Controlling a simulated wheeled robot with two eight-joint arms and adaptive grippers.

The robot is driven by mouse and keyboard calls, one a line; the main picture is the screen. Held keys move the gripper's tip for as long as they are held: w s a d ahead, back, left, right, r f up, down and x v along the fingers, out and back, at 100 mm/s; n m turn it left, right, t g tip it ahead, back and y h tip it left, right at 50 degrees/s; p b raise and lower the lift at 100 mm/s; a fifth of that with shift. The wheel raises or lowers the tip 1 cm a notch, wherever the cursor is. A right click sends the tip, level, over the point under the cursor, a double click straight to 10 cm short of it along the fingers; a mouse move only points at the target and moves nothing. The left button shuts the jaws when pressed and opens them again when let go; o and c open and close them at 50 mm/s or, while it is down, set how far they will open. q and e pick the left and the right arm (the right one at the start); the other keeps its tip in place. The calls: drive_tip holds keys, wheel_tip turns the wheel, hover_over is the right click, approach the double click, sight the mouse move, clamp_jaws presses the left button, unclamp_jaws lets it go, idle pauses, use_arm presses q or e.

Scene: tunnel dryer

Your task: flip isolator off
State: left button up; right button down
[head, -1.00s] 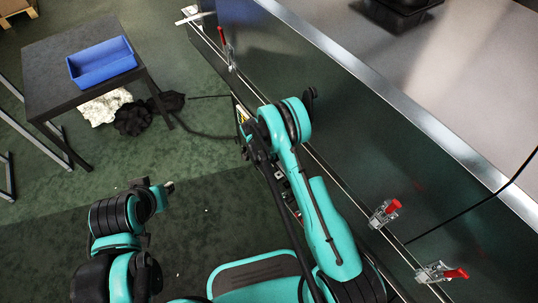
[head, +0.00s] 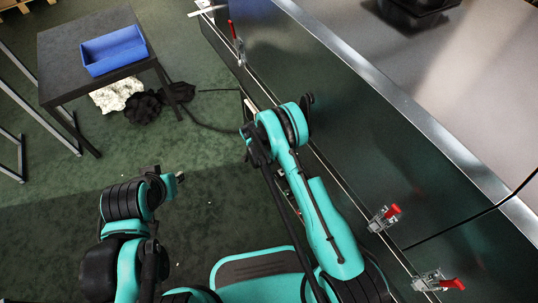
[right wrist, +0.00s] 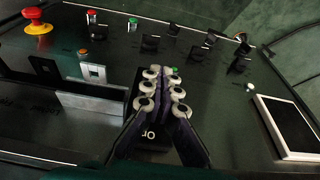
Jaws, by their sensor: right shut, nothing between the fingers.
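In the right wrist view my right gripper (right wrist: 162,88) is shut and empty, its fingers over the middle of a dark control panel (right wrist: 225,120). A black block with a white O-shaped mark (right wrist: 150,134) lies behind the fingers, mostly hidden. I cannot tell whether it is the isolator, or whether the fingers touch it. In the head view my right arm reaches toward the machine's side and hides its gripper and most of the panel. My left gripper (head: 179,177) is small, over the floor at left, with its jaw opening unclear.
The panel carries a red emergency stop on yellow (right wrist: 38,22), red and green buttons, several black knobs and a screen (right wrist: 292,126). In the head view a table (head: 62,62) with a blue bin (head: 113,52) stands left. Red-handled clamps (head: 384,217) line the machine's edge.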

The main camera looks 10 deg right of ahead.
idle(0.3)
drive_tip(key=shift+w+d+r, duration=0.25)
drive_tip(key=shift+d+r, duration=0.1)
drive_tip(key=shift+d, duration=0.3)
